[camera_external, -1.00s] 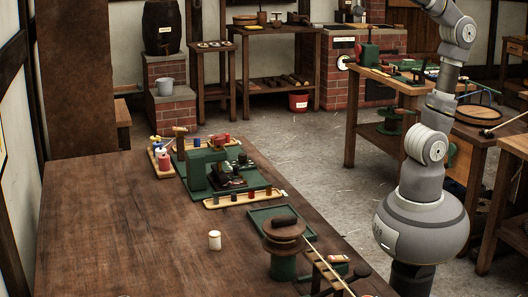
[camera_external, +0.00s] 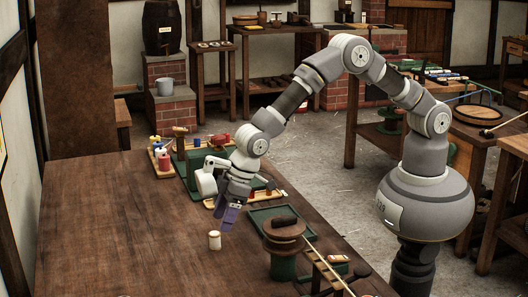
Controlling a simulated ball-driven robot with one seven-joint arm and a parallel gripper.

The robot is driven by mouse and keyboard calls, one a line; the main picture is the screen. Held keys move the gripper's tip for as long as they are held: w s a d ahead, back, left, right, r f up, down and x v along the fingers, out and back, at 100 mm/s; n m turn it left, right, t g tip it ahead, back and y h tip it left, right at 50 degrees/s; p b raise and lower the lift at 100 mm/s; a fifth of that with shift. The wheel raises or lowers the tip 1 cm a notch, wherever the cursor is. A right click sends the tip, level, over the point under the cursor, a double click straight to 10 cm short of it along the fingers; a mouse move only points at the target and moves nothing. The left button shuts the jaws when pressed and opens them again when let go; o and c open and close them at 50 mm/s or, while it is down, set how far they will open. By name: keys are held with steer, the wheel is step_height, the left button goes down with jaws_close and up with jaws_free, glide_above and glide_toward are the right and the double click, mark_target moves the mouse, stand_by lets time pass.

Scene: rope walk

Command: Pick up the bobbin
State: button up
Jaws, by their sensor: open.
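A small cream-white cylinder that looks like the bobbin (camera_external: 214,241) stands upright on the dark wooden table (camera_external: 120,220). My gripper (camera_external: 229,219) points down over the table, just above and slightly right of the bobbin in the picture. Its purple-grey fingers are open and look empty, with a small apparent gap to the bobbin. The exact height and depth of the fingers over the table are hard to tell. The bobbin is not hidden.
A green machine (camera_external: 183,163) stands behind my gripper, partly hidden. A tray with coloured spools (camera_external: 162,157) is at its left. A green tray (camera_external: 266,216) and a brown reel on a green stand (camera_external: 285,240) are at the right. The table's left part is clear.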

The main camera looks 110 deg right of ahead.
mark_target(216, 233)
steer(key=b+x, duration=0.3)
steer(key=x, duration=0.3)
steer(key=shift+w+f, duration=0.1)
steer(key=shift+w, duration=0.2)
steer(key=shift+c, duration=0.2)
steer(key=c, duration=1.1)
